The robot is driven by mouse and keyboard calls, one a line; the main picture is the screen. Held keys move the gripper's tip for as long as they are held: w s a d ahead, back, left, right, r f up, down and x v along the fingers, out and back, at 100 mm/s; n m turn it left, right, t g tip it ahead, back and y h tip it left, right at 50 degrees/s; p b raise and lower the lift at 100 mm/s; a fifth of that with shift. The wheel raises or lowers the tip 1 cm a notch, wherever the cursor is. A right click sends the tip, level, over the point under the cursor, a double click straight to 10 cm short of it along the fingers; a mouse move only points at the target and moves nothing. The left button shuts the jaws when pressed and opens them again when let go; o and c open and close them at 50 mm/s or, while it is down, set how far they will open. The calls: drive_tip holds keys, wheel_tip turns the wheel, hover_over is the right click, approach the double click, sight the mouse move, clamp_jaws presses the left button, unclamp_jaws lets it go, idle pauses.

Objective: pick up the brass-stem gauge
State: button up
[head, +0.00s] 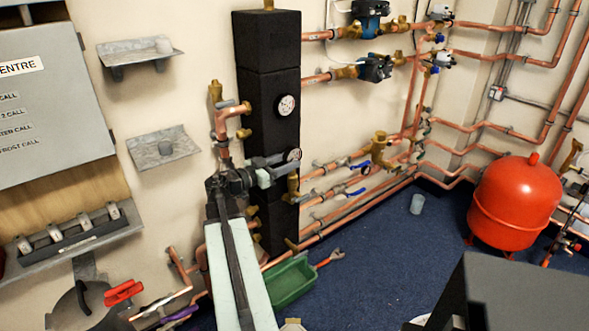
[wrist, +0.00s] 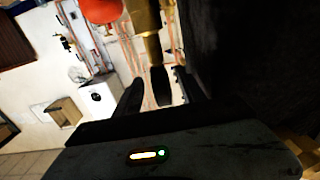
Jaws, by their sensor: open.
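The brass-stem gauge (head: 294,155) shows in the head view as a small pale dial above an upright brass stem (head: 293,185), in front of the lower part of the black column. My gripper (head: 280,168) is open at its left side, with its fingers reaching to the dial. In the wrist view the brass stem (wrist: 153,48) comes down from the top, and a dark edge-on piece, seemingly the gauge body (wrist: 160,86), lies between the two dark fingers. Whether the fingers touch it I cannot tell.
The black column (head: 266,75) stands close behind, with another round gauge (head: 286,106) higher on it. Copper pipes (head: 345,180) run along the wall to the right. A green tray (head: 290,282) and a red tank (head: 515,202) are on the blue floor, which has free room between them.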

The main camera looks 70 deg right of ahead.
sight(290, 149)
drive_tip(key=x, duration=0.2)
drive_tip(key=shift+s+d, duration=0.2)
drive_tip(key=shift+d, duration=0.15)
clamp_jaws()
drive_tip(key=shift+r+p, duration=0.45)
wheel_tip(290, 149, up, 3)
drive_tip(key=p, duration=0.3)
drive_tip(key=shift+r, duration=0.15)
drive_tip(key=v, duration=1.8)
drive_tip(key=shift+f, duration=0.4)
